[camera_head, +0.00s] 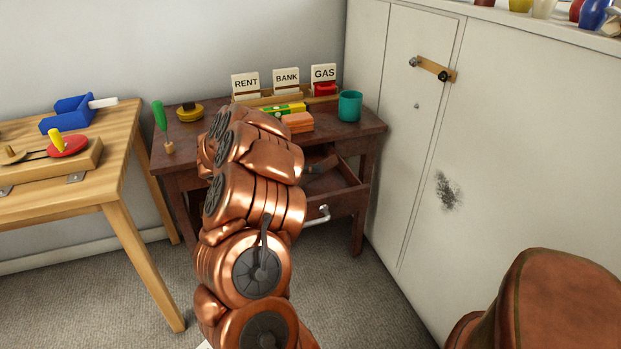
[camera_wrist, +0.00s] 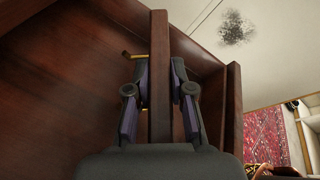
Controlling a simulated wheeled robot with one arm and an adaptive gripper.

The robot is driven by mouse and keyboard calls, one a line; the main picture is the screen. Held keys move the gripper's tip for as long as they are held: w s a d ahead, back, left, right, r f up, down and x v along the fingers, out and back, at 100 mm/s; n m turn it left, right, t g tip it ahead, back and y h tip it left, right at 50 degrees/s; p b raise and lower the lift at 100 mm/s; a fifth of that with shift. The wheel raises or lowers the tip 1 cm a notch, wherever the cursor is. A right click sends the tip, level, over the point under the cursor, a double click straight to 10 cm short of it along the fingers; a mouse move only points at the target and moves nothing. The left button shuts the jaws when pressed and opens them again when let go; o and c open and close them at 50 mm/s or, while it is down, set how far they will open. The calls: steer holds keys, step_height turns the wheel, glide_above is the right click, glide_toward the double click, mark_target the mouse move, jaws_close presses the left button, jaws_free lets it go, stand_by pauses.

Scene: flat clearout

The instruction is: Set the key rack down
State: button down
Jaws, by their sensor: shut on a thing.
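In the wrist view my gripper (camera_wrist: 161,100) has its two purple-padded fingers closed on either side of a dark red-brown wooden bar (camera_wrist: 159,45). The bar runs from the top of the picture down to my palm. I cannot tell if it is the key rack or a part of the drawer. A small yellowish piece (camera_wrist: 135,55) shows behind the left finger. In the head view my copper arm hides most of the gripper. A dark wooden table (camera_head: 365,130) has its drawer (camera_head: 345,200) pulled open beside my arm.
The tabletop holds a letter holder with RENT, BANK and GAS cards (camera_head: 286,80), a teal cup (camera_head: 350,106) and a green-handled tool (camera_head: 160,120). A light wooden bench (camera_head: 75,208) stands left. A white cupboard (camera_head: 500,130) with a brass-coloured strip (camera_head: 435,69) stands right.

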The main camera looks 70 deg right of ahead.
mark_target(311, 187)
steer(key=shift+f, duration=1.4)
steer(key=shift+f+b, duration=0.15)
steer(key=shift+b, duration=0.3)
steer(key=c, duration=1)
jaws_free()
steer(key=shift+r+p, duration=0.3)
steer(key=shift+p, duration=0.1)
steer(key=shift+p+v, duration=0.6)
steer(key=shift+v, duration=5.35)
steer(key=shift+f, duration=0.1)
